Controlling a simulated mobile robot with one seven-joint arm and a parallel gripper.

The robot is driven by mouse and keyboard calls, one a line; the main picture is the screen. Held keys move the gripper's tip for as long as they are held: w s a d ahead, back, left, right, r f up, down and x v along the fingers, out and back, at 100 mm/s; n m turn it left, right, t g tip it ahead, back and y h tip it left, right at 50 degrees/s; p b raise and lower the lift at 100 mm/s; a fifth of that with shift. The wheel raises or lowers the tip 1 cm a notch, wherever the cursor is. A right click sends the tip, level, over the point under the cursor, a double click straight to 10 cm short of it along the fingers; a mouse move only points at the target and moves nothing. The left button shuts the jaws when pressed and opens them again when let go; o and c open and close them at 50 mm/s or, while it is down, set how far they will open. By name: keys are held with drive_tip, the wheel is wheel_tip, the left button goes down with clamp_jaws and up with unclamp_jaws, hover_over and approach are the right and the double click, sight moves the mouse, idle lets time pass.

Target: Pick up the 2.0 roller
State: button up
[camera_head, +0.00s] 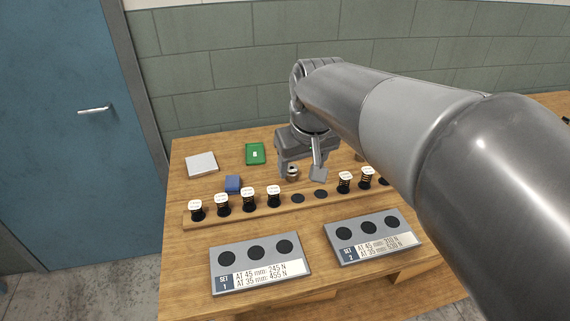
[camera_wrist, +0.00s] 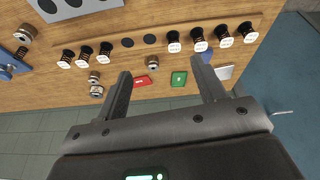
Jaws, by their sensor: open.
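Several short metal rollers with dark bands stand on the wooden table, but I cannot read any size on them, so I cannot tell which is the 2.0 roller. One roller (camera_wrist: 152,63) is between the lines of my fingers in the wrist view, close to the rail, and a roller shows just under my gripper in the head view (camera_head: 292,173). Two more rollers (camera_wrist: 94,78) (camera_wrist: 97,91) stand left of my fingers, and another (camera_wrist: 25,33) is farther left. My gripper (camera_wrist: 161,68) is open and empty above the table; it also shows in the head view (camera_head: 302,172).
A wooden rail (camera_head: 225,220) holds springs with white labelled tops and has empty dark spots. Two grey trays, set 1 (camera_head: 300,283) and set 2 (camera_head: 333,226), lie in front. A blue block (camera_head: 232,184), white pad (camera_head: 201,163), green item (camera_head: 255,154) and red item (camera_wrist: 146,82) lie behind the rail.

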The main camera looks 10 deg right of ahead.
drive_tip(key=w+d+f+g, duration=0.1)
drive_tip(key=w, duration=0.8)
drive_tip(key=n+g, duration=0.3)
approach(292, 170)
drive_tip(key=w, duration=0.2)
wheel_tip(292, 170, down, 6)
drive_tip(key=shift+s+d+r, duration=0.1)
drive_tip(key=shift+d, duration=0.1)
drive_tip(key=shift+s+f, duration=0.15)
drive_tip(key=shift+f, duration=1.2)
drive_tip(key=shift+s+f, duration=0.2)
drive_tip(key=shift+f, duration=1.2)
drive_tip(key=shift+c, duration=0.2)
drive_tip(key=shift+r, duration=0.1)
drive_tip(key=c, duration=1.3)
